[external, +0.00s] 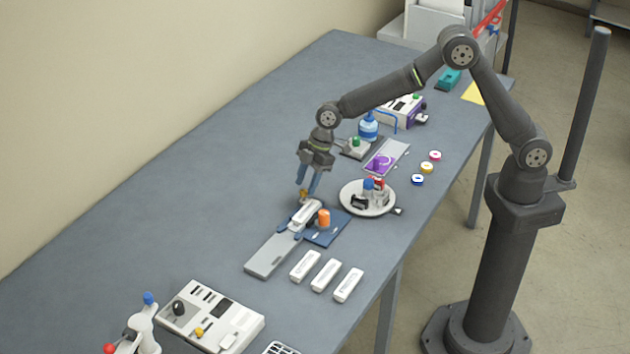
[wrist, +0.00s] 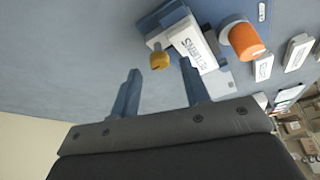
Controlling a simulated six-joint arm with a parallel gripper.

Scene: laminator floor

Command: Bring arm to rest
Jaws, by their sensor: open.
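My gripper (external: 309,187) hangs from the bent arm over the middle of the table, with its fingers pointing down. In the wrist view my gripper (wrist: 158,92) shows two blue fingers spread apart with nothing between them. Just beyond the fingertips is a yellow knob (wrist: 159,60), beside a white block labelled RETURNS (wrist: 194,42). In the external view the white block (external: 306,212) sits by the end of a grey plate (external: 268,257), below the fingers. Whether a fingertip touches the knob cannot be told.
An orange cylinder (external: 324,219) stands close to the white block on a blue plate (external: 330,236). Several white blocks (external: 326,275) lie in front. A round white tray (external: 352,207) holds small items to the right. The table's left side (external: 150,180) is clear.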

